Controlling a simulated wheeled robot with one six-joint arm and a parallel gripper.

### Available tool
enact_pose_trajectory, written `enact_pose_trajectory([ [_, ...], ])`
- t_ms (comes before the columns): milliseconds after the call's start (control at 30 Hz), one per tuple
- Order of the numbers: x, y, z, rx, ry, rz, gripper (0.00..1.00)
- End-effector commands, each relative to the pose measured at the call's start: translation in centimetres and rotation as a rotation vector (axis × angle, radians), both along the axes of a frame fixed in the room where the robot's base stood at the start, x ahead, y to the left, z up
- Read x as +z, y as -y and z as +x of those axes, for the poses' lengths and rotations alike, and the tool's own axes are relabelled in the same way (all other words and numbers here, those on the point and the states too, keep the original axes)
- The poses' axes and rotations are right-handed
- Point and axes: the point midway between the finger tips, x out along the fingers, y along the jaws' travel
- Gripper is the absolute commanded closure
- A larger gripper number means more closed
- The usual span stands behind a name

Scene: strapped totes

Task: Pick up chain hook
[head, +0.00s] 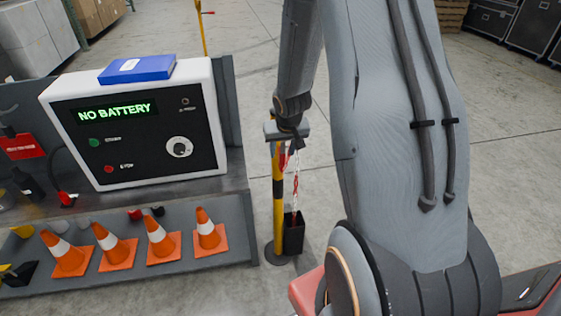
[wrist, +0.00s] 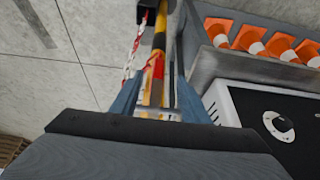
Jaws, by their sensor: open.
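A yellow and black post (head: 278,205) stands on a round dark base beside the bench. A red-and-white chain (head: 295,183) hangs by it, and it also shows in the wrist view (wrist: 131,60). A red piece, apparently the chain hook (wrist: 153,69), lies along the post near its top; its exact shape is hard to make out. My gripper (head: 283,148) is at the top of the post. In the wrist view my open gripper (wrist: 158,92) has its blue-grey fingers on either side of the post and red piece. I cannot tell whether they touch.
A black bin (head: 293,236) stands at the post's foot. Left is a bench with a white "NO BATTERY" unit (head: 140,130), a blue box (head: 138,69) on top and several orange cones (head: 208,230) on a lower shelf (head: 237,240). Open concrete floor lies behind the post.

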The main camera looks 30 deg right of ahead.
Motion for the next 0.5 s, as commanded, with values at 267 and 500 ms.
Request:
enact_pose_trajectory([
  [267,-2.7,0.4,1.0,0.000,-0.001,0.000,0.58],
  [500,-5.6,1.1,2.2,0.000,-0.003,0.001,0.58],
])
